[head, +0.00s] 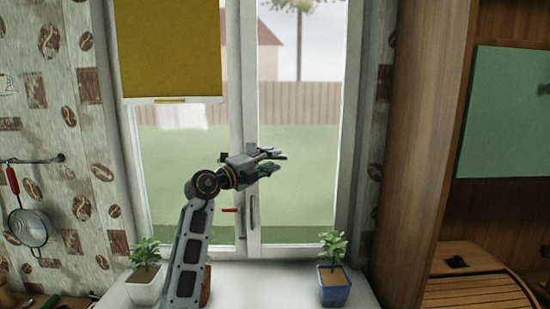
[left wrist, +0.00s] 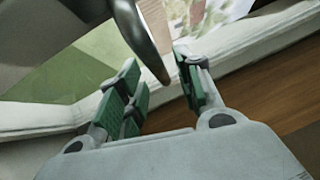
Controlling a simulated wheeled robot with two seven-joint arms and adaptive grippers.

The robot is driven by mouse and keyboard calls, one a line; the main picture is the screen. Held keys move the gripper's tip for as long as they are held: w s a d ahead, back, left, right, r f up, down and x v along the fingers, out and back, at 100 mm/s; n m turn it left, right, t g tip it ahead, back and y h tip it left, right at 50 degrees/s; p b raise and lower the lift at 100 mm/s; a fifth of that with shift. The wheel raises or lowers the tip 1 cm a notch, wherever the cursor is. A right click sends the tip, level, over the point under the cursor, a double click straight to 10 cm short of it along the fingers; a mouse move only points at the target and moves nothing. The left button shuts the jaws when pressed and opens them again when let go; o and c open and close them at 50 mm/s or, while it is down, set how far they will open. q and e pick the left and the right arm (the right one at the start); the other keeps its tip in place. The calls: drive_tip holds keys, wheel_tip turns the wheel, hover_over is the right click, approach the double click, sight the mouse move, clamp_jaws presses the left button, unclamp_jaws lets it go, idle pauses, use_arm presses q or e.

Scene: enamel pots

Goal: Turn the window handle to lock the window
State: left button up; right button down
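The window (head: 300,130) is a white two-pane frame; both panes look closed. The window handle (left wrist: 143,35) shows in the left wrist view as a dark grey, smooth, curved lever coming in from the top. Its tip ends around the gap between my left fingers. My left gripper (head: 274,161) is in front of the middle post in the head view; the left wrist view shows it too (left wrist: 160,78). Its green-padded fingers are spread apart. I cannot tell whether they touch the handle. In the head view the gripper hides much of the handle area. My right gripper is not in view.
A potted plant in a white pot (head: 146,288) stands left on the sill, and one in a blue pot (head: 334,290) stands right. A yellow blind (head: 170,50) covers the upper left pane. A wooden cabinet (head: 425,150) stands right. A strainer (head: 30,228) hangs left.

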use_arm(q)
drive_tip(key=shift+x, duration=1.3)
drive_tip(key=shift+c, duration=0.3)
clamp_jaws()
